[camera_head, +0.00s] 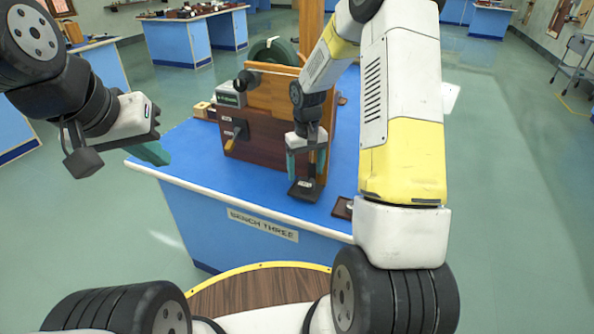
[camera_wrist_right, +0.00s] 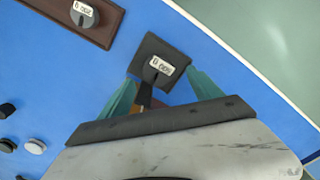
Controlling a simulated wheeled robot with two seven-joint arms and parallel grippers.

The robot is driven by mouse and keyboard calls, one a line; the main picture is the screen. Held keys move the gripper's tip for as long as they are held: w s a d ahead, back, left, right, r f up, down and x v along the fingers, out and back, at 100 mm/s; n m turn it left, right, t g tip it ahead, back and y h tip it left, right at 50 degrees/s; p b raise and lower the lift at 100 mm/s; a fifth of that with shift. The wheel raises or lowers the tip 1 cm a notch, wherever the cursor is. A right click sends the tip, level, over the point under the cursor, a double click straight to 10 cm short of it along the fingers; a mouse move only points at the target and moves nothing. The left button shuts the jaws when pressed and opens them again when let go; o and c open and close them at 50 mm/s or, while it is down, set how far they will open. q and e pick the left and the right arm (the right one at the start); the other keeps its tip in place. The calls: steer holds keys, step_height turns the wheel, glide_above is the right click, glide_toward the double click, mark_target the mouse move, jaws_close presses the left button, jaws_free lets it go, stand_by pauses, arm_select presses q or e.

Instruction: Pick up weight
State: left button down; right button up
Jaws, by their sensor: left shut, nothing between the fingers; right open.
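A dark square piece with a white label (camera_wrist_right: 158,54) lies on the blue bench top in the right wrist view. It also shows in the head view (camera_head: 303,191), below my right gripper (camera_head: 306,172). I cannot tell whether a separate weight sits on it. My right gripper is open, its teal fingers pointing down on either side above the piece; it also shows in the right wrist view (camera_wrist_right: 163,80). A round grey labelled weight (camera_wrist_right: 86,17) sits on a brown tray (camera_wrist_right: 118,14), apart from the fingers.
A wooden apparatus (camera_head: 262,138) with a dark wheel stands on the blue bench (camera_head: 190,160), close behind my right gripper. The brown tray (camera_head: 341,208) lies near the bench's front edge. Small knobs (camera_wrist_right: 35,147) show at the left in the wrist view. Other benches stand far behind.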

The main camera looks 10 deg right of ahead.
mark_target(306, 182)
step_height(306, 182, down, 4)
steer(key=shift+d+r, duration=0.15)
steer(key=shift+r, duration=0.1)
jaws_close()
